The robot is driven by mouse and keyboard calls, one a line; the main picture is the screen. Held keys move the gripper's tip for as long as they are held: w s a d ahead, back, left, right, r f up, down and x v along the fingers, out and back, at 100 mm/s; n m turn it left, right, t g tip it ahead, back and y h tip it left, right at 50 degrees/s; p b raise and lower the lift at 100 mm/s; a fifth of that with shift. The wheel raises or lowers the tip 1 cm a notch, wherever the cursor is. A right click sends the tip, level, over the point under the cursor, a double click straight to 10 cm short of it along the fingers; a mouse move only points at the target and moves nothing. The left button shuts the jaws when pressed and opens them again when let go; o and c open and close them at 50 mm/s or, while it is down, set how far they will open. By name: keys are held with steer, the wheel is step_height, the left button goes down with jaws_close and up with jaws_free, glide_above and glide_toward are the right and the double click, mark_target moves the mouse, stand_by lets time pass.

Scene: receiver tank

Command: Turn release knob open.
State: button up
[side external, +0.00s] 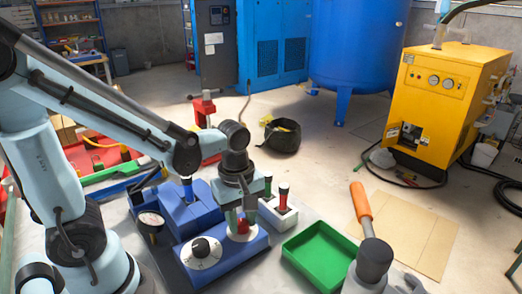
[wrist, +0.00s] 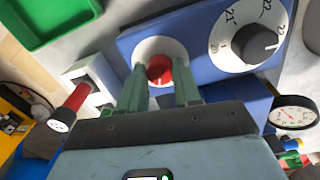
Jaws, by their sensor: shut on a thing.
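The red knob (wrist: 159,68) sits in a white round plate on the blue box (wrist: 196,30). In the side external view the red knob (side external: 242,227) is partly hidden by my fingers. My gripper (side external: 240,221) reaches down over it from above. In the wrist view the two green fingers of my gripper (wrist: 161,76) stand on either side of the red knob, shut on it. A black dial knob (side external: 201,249) with a numbered white face is beside it on the same box; the dial knob also shows in the wrist view (wrist: 258,43).
A green tray (side external: 320,257) lies to the right. A round gauge (side external: 151,219) and blue blocks are at the left.

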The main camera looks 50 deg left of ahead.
mark_target(240, 223)
steer(key=shift+n, duration=2)
steer(key=o, duration=1.1)
steer(key=shift+c, duration=0.2)
step_height(240, 223, up, 12)
steer(key=shift+s, duration=0.2)
